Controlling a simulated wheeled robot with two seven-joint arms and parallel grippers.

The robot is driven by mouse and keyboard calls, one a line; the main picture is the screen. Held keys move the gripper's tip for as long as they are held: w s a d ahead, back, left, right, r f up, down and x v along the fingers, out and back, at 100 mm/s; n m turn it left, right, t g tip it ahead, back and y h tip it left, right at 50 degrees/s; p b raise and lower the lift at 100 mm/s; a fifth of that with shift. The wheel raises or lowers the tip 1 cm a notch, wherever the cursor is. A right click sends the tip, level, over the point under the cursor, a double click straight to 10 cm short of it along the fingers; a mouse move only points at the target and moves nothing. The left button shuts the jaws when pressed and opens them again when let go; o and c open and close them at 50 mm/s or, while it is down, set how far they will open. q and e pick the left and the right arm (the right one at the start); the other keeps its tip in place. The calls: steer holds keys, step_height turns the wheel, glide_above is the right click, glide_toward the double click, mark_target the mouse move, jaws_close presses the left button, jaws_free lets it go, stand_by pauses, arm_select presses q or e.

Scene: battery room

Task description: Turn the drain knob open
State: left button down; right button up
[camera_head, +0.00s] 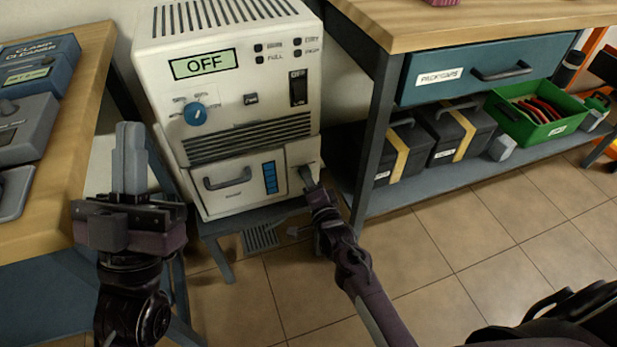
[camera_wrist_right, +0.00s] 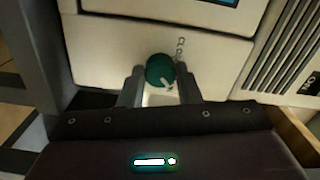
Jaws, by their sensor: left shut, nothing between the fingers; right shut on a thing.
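The drain knob (camera_wrist_right: 160,71) is a round green knob low on the front of the white machine (camera_head: 230,80), seen in the right wrist view. A white mark and partly legible lettering show on and beside it. My right gripper (camera_wrist_right: 157,80) is shut on the knob, one finger at each side. In the head view my right gripper (camera_head: 308,178) reaches the machine's lower right corner and hides the knob. My left gripper (camera_head: 130,150) is shut and empty, fingers pointing up, left of the machine. The machine's display reads OFF.
A wooden bench (camera_head: 75,120) with grey and blue devices stands at the left. A workbench (camera_head: 470,28) at the right has a drawer, and its lower shelf holds black cases (camera_head: 455,135) and a green bin (camera_head: 540,125). Tiled floor (camera_head: 470,230) lies open in front.

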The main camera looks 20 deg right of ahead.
arm_select(q)
steer(key=shift+w+d+f+g, duration=0.2)
steer(key=shift+w+f+g, duration=0.25)
steer(key=shift+f, duration=0.25)
steer(key=shift+y, duration=0.4)
arm_select(e)
steer(key=o, duration=1)
arm_select(q)
steer(key=w+d+f+g+y+p, duration=0.2)
steer(key=f+g, duration=0.6)
steer(key=f, duration=0.8)
steer(key=shift+w+d+f+y, duration=0.25)
steer(key=shift+w+y, duration=0.3)
steer(key=shift+y, duration=0.15)
arm_select(e)
steer(key=shift+s+d, duration=0.15)
steer(key=shift+s, duration=3.75)
